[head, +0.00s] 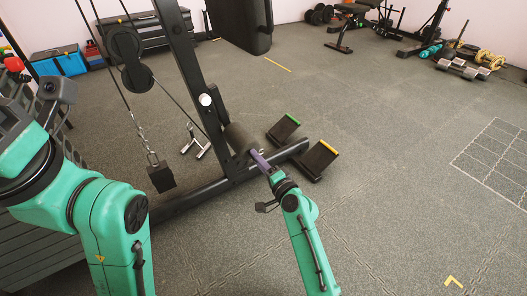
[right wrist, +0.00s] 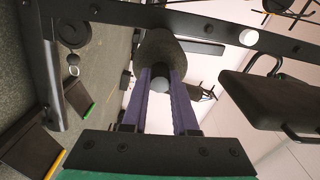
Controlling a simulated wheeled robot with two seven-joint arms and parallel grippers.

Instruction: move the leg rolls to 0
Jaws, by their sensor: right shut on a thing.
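The leg rolls (head: 240,138) are a dark foam roller on the black machine's upright, low down near its base beam. In the right wrist view the roller (right wrist: 160,48) is straight ahead, with a round grey end (right wrist: 160,85) between the purple fingers. My right gripper (head: 259,158) reaches the roller's near end. It is shut on that end, also in the right wrist view (right wrist: 161,82). My left arm comes in from the left and runs down out of the picture; its gripper is not in view.
Two dark foot plates, one green-edged (head: 283,129) and one yellow-edged (head: 318,160), stand right of the roller by the base beam (head: 215,192). A black weight block (head: 161,178) hangs from a cable at the left.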

